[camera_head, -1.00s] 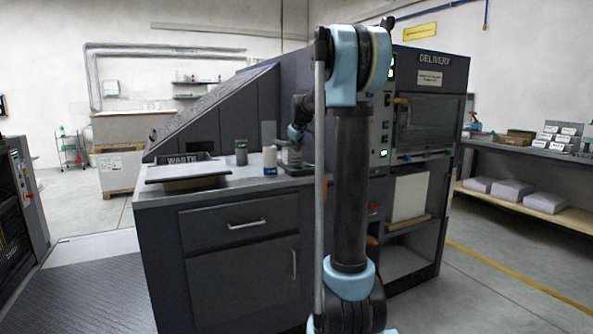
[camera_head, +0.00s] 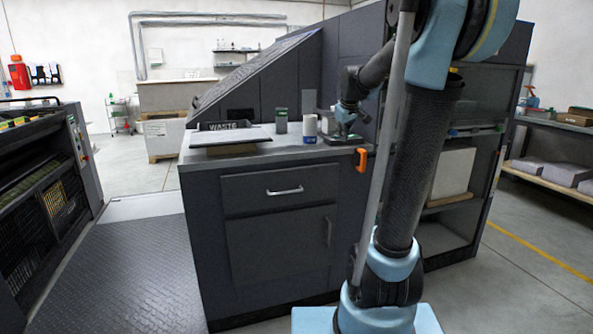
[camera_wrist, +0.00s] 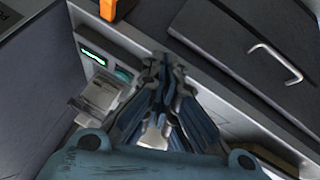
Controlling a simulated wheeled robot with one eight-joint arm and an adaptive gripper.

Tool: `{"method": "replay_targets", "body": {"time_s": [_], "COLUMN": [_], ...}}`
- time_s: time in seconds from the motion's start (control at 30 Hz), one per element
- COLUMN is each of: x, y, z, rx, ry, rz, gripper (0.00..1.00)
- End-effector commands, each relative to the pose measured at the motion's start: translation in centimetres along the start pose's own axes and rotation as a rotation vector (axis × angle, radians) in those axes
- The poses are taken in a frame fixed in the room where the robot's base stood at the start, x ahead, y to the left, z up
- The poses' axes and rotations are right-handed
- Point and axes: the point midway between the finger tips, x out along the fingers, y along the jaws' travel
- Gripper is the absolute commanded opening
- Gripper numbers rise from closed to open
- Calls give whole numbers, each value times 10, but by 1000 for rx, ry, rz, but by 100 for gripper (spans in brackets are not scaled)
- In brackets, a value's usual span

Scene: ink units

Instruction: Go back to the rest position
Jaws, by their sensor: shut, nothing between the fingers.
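My gripper (camera_wrist: 167,68) is shut and empty in the wrist view, its dark fingers together. Below it are a small device with a lit green display (camera_wrist: 93,57) and the dark cabinet front. In the head view my arm rises at the right and bends over the counter (camera_head: 255,157). Its wrist end hangs above the counter's right part, close to a small dark device there; the fingertips are hard to make out. No marker for a rest position shows.
The counter holds a waste tray (camera_head: 222,126) with a flat panel, a dark cup (camera_head: 281,121) and a white-and-blue cylinder (camera_head: 310,128). An orange handle (camera_head: 361,160) is at the cabinet edge. A machine (camera_head: 45,170) stands left; the floor between (camera_head: 130,255) is clear.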

Motion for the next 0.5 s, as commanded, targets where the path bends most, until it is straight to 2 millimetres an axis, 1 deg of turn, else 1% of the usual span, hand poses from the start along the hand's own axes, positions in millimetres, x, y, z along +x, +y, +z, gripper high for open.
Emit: {"method": "replay_targets", "body": {"time_s": [0.03, 0.27, 0.3, 0.37, 0.5], "x": [-7, -30, -33, -37, -45], "y": [-12, -60, -69, -82, -113], "z": [19, 99, 114, 135, 185], "rx": [24, 137, 157, 187, 255], "ry": [-16, -97, -112, -134, -186], "rz": [-10, -52, -59, -68, -86], "gripper": [0, 0, 0, 0, 0]}}
